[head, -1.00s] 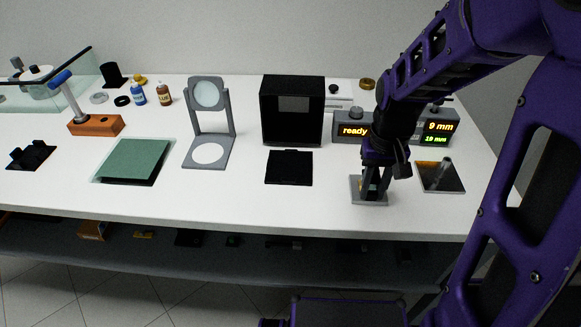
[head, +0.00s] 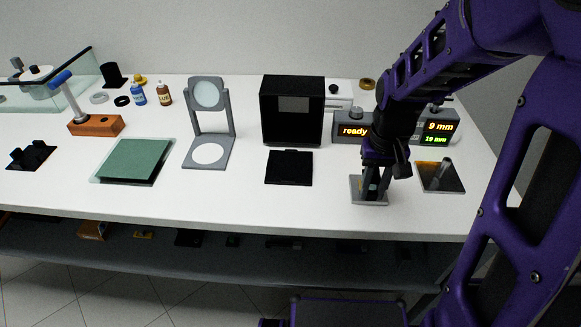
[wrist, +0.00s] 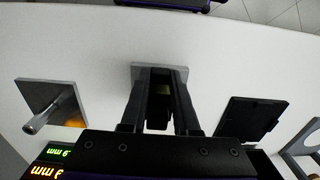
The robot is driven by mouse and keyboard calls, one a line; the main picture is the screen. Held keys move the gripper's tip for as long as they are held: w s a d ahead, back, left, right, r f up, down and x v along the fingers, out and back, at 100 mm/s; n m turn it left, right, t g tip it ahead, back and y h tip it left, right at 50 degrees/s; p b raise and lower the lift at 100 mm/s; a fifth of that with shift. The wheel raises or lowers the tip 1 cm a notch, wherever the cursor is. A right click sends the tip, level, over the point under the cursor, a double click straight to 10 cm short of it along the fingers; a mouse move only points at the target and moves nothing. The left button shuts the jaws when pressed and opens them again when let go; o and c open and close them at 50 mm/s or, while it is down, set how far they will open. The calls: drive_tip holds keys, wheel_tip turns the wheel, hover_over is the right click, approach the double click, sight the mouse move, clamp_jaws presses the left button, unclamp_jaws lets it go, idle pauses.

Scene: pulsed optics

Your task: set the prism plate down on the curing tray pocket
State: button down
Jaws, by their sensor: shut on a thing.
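My gripper (head: 371,192) points down over a small grey stand (head: 356,197) at the right front of the bench. In the wrist view its two fingers (wrist: 158,118) are shut on a dark, narrow piece (wrist: 157,112) with a small yellow-green patch, likely the prism plate; the fingers hide most of it. The grey stand (wrist: 146,72) shows just beyond the fingertips; I cannot tell whether the piece touches it. A flat black tray (head: 289,168), perhaps the curing tray, lies left of my gripper and looks empty. It also shows in the wrist view (wrist: 246,120).
A black box (head: 291,110) stands behind the black tray. A display unit (head: 352,130) stands behind my gripper. A dark plate with a post (head: 440,177) lies to the right. A grey magnifier stand (head: 208,125) is further left. White bench between stand and tray is clear.

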drive_tip(key=shift+r+p, duration=2.5)
drive_tip(key=shift+r, duration=0.5)
drive_tip(key=shift+a, duration=0.1)
